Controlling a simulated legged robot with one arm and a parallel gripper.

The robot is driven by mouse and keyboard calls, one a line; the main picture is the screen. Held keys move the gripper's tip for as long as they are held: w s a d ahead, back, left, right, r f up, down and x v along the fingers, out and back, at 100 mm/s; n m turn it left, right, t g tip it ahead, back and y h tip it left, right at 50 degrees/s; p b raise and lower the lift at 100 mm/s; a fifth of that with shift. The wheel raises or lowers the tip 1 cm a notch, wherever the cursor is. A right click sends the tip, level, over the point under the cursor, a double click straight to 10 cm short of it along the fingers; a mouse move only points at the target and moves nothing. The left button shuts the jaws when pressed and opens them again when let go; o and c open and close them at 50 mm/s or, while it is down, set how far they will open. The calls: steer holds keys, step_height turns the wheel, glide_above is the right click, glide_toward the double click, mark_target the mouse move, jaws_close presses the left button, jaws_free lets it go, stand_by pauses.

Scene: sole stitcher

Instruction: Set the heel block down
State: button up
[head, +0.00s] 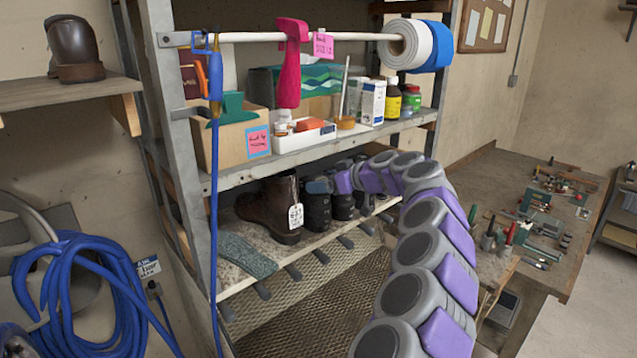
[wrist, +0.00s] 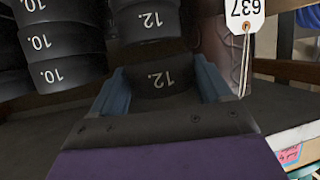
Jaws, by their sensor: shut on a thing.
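My gripper (head: 318,186) reaches into the lower shelf of the rack. In the wrist view, its blue fingers (wrist: 165,78) are closed on both sides of a black heel block (wrist: 168,88) marked 12. Another black block (wrist: 148,22) marked 12 is right beyond the held one in line with it. I cannot tell whether the two touch. A stack of black blocks (wrist: 52,43) marked 10 is at the left of the wrist view. In the head view, the dark stacks (head: 316,212) stand under and beside my gripper.
A brown boot (head: 272,208) with a white tag (head: 295,215) stands left of the stacks; the tag also shows in the wrist view (wrist: 243,14). The shelf above holds a cardboard box (head: 228,138), a white tray (head: 300,138) and bottles. A blue hose (head: 214,230) hangs at the rack's left post.

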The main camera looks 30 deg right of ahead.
mark_target(321, 178)
steer(key=w, duration=0.1)
steer(key=w+a, duration=0.1)
steer(key=w, duration=0.1)
steer(key=shift+f, duration=0.1)
steer(key=shift+d+f+b, duration=0.3)
steer(key=shift+d+f, duration=0.4)
steer(key=shift+f, duration=0.05)
steer(key=shift+s+d, duration=0.15)
steer(key=shift+d, duration=0.15)
steer(key=o, duration=0.8)
steer(key=shift+a, duration=0.15)
steer(key=shift+c, duration=0.2)
steer(key=o, duration=0.3)
steer(key=shift+a+r, duration=0.2)
steer(key=shift+a, duration=0.55)
steer(key=shift+d, duration=0.25)
steer(key=shift+d+f+p, duration=0.15)
steer(key=shift+d+p, duration=0.2)
steer(key=shift+p, duration=0.25)
